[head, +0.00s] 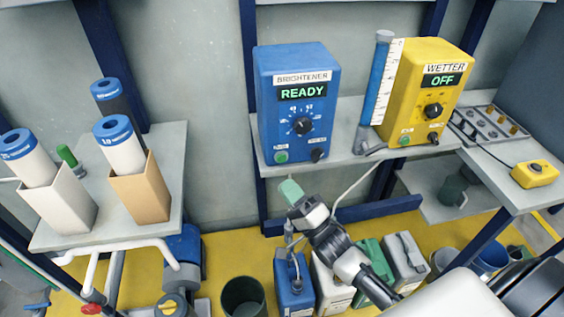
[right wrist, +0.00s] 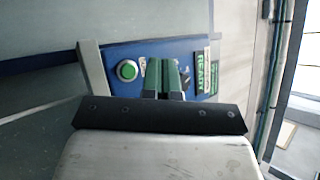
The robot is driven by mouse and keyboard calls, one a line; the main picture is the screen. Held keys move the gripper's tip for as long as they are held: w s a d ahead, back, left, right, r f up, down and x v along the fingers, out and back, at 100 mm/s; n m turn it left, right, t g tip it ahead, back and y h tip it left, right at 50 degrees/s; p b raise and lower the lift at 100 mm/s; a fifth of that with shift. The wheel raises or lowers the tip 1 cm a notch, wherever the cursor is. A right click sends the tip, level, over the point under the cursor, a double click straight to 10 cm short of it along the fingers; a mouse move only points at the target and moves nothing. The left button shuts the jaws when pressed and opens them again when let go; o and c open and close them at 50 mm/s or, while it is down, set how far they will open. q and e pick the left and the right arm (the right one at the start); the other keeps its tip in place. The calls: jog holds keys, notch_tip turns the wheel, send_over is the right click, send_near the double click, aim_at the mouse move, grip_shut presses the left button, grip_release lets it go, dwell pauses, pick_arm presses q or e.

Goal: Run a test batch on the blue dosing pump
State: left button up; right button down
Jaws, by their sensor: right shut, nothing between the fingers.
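The blue dosing pump (head: 298,104) stands on the grey shelf, labelled BRIGHTENER. Its display (head: 304,92) reads READY in green. Below are a dial (head: 303,126), a green button (head: 281,157) and a black knob or switch (head: 317,155). My right gripper (head: 291,191) is below and in front of the pump, its green-tipped fingers shut and empty. In the right wrist view the shut fingers (right wrist: 163,76) cover part of the blue face. The green button (right wrist: 127,70) shows left of them there, the display (right wrist: 200,72) right. My left gripper is not in view.
Cylinders in holders (head: 140,192) stand on the left shelf. Several canisters (head: 294,288) stand on the yellow floor below my right arm.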

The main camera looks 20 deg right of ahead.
aim_at(282, 158)
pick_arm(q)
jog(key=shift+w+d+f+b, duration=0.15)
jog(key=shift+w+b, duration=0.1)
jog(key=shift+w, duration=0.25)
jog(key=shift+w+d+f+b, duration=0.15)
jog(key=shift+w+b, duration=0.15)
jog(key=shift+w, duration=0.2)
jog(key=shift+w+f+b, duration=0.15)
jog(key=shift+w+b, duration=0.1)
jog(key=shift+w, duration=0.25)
pick_arm(e)
jog(key=shift+w+d, duration=0.2)
jog(key=shift+w, duration=0.65)
jog(key=shift+w+d, duration=0.2)
jog(key=shift+w, duration=0.65)
jog(key=shift+w+d, duration=0.2)
jog(key=shift+w, duration=0.65)
jog(key=shift+w, duration=0.15)
jog(key=shift+w+d, duration=0.1)
jog(key=shift+w, duration=0.15)
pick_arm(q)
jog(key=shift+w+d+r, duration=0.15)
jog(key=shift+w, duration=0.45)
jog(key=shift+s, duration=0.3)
pick_arm(e)
jog(key=shift+w, duration=0.1)
